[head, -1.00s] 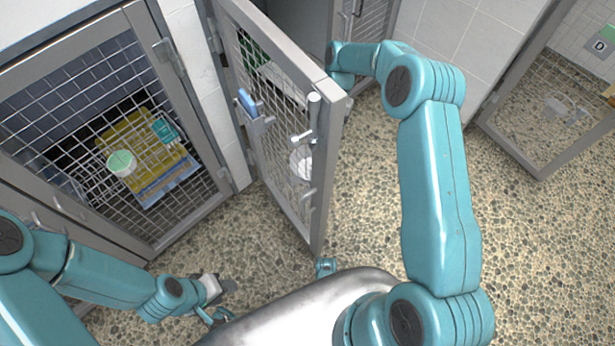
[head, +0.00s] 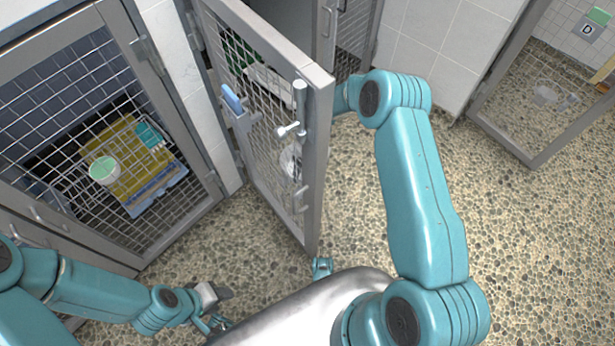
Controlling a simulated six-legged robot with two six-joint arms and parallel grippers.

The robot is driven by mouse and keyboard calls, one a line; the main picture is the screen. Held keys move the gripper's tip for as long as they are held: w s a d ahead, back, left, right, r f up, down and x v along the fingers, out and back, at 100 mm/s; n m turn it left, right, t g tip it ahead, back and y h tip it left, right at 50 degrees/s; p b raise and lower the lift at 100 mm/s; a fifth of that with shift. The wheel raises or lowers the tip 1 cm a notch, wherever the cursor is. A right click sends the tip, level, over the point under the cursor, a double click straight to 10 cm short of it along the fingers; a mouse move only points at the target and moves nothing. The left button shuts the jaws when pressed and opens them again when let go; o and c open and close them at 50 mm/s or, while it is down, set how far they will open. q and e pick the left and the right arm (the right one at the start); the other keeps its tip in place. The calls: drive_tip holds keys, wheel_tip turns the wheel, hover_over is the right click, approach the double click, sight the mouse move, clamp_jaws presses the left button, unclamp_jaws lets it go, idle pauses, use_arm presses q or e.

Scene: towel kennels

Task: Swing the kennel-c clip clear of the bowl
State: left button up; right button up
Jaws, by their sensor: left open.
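An open mesh kennel door (head: 319,150) stands in the middle, swung out over the floor. A blue piece (head: 232,100) on a grey bracket is fixed to its mesh; it may be the clip, but I cannot be sure.
A shut mesh kennel (head: 22,55) at left holds a yellow towel (head: 125,150) and a pale green-topped tub (head: 104,170). A door-side bolt handle (head: 288,130) sticks out. Another mesh door (head: 545,150) stands open at right near a D sign (head: 587,29). Pebbled floor lies free at right.

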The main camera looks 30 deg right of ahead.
drive_tip(key=c, duration=1)
drive_tip(key=shift+c, duration=0.2)
